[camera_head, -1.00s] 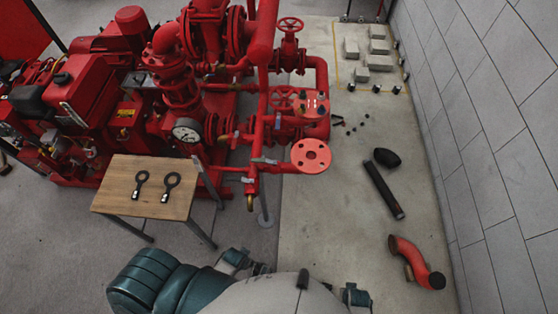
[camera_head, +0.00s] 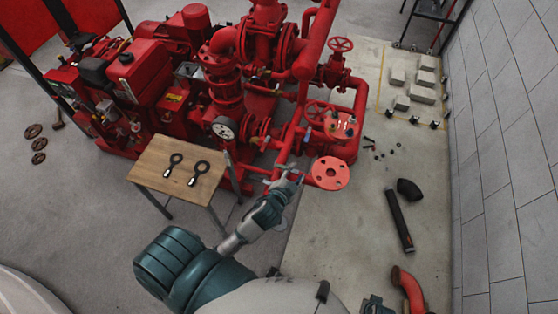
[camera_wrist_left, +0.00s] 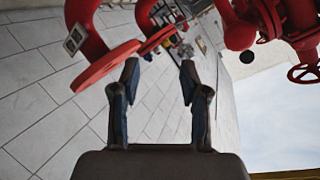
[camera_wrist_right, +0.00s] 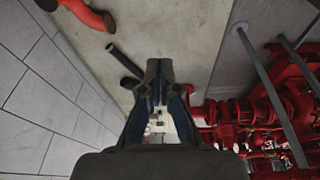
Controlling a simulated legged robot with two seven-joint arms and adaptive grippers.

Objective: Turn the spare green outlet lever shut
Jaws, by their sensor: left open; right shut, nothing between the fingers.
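Small grey-green levers sit on the red outlet pipes of the pumpset. One lever (camera_head: 286,167) shows just beyond my left gripper (camera_head: 288,181) in the head view. It is too small to tell which lever is the spare outlet one or how it is turned. The left gripper is close beside the red outlet flange (camera_head: 330,173). In the left wrist view, the gripper (camera_wrist_left: 160,68) is open with nothing between its fingers, and the flange (camera_wrist_left: 105,66) is beside the left finger. No lever is clear there. My right gripper (camera_wrist_right: 160,68) is shut and empty, pointing over the floor.
A wooden table (camera_head: 205,193) with two black ring-headed tools stands left of the left forearm. A black pipe (camera_head: 399,220) and a red elbow pipe (camera_head: 408,290) lie on the floor at right, near the grey wall (camera_head: 505,180). Pale blocks (camera_head: 422,95) lie at the back.

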